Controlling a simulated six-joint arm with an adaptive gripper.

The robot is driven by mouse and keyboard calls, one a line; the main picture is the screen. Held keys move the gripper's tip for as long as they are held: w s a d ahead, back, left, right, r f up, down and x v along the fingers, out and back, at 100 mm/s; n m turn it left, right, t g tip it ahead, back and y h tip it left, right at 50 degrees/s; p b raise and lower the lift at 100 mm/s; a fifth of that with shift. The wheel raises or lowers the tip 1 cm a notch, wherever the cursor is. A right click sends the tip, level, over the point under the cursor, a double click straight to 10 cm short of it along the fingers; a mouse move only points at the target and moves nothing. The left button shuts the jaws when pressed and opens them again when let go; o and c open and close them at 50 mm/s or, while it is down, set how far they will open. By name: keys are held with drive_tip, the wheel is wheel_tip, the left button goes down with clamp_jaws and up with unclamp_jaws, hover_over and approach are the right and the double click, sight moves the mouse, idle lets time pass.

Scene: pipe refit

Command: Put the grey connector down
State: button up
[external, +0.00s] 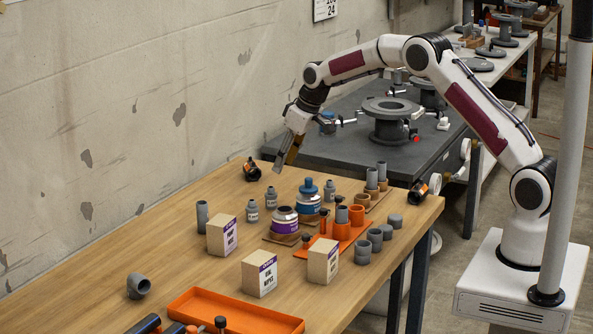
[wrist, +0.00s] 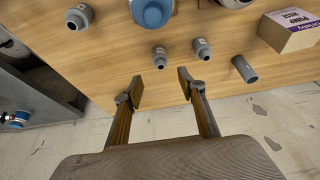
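My gripper (external: 287,160) is above the back edge of the wooden table, with its fingers pointing down. In the wrist view my gripper (wrist: 160,85) is open, with nothing between its two fingers. Several grey fittings could be the grey connector, and I cannot tell which it is. A grey elbow (external: 138,286) lies alone at the front left of the table. Short grey round fittings (external: 363,252) stand in a row on the right side. A grey upright tube (external: 202,216) stands at the left; a grey tube also shows in the wrist view (wrist: 244,68).
Small grey bottles (external: 252,212) and a blue-topped jar (external: 308,196) stand below and in front of my gripper. Labelled boxes (external: 259,274), an orange tray (external: 235,316) and an orange rack (external: 330,243) occupy the front and middle. The table's left side is mostly clear.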

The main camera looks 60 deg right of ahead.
drive_tip(key=shift+r, duration=0.1)
drive_tip(key=s+a+r, duration=0.5)
drive_tip(key=s+r, duration=0.5)
drive_tip(key=s, duration=0.1)
drive_tip(key=s+a+r, duration=0.5)
drive_tip(key=s+r, duration=0.5)
drive_tip(key=s, duration=0.1)
drive_tip(key=s+a+f, duration=0.1)
drive_tip(key=s+a, duration=0.1)
drive_tip(key=s, duration=1.2)
drive_tip(key=s+a+f+t, duration=0.1)
drive_tip(key=s+a, duration=0.2)
drive_tip(key=s, duration=1.1)
drive_tip(key=shift+f, duration=0.15)
drive_tip(key=shift+o, duration=0.5)
drive_tip(key=shift+w, duration=0.1)
